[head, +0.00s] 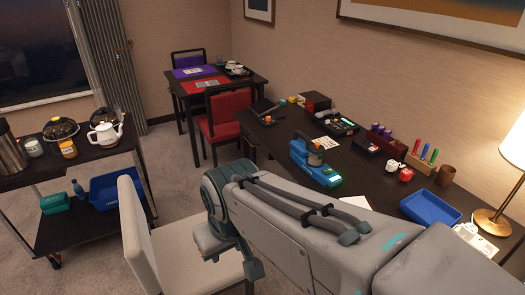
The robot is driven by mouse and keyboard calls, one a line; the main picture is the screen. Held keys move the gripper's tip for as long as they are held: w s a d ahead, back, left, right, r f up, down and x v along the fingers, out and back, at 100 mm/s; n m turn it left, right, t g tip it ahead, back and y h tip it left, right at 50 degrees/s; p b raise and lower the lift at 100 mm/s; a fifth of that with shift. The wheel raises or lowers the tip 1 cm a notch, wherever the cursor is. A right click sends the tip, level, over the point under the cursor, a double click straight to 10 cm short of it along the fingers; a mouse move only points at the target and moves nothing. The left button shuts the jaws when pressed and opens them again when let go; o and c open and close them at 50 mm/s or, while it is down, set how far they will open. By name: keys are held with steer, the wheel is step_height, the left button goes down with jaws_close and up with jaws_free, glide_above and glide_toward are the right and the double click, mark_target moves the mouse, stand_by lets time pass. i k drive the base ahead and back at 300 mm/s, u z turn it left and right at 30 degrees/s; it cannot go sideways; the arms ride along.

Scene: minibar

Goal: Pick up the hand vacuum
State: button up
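A blue and grey device with a raised handle, which looks like the hand vacuum (325,175), sits on the dark desk (281,136) just beyond my arm in the head view. Its near side lies close to the upper edge of my grey arm in the picture. My arm reaches from the lower right to a teal and grey joint left of the desk. I cannot make out any gripper fingers, so my gripper's place and state do not show.
A blue tray (430,207), a lamp (490,220), colored pens (422,153) and small boxes crowd the desk. A pale chair (170,250) stands in front. A cart (85,165) with a teapot (105,133) is at left; a small table (187,87) stands behind.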

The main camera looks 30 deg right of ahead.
mark_target(299, 149)
steer(key=u, duration=0.05)
steer(key=i, duration=0.55)
steer(key=z, duration=0.75)
steer(key=i, duration=0.5)
steer(key=z, duration=0.55)
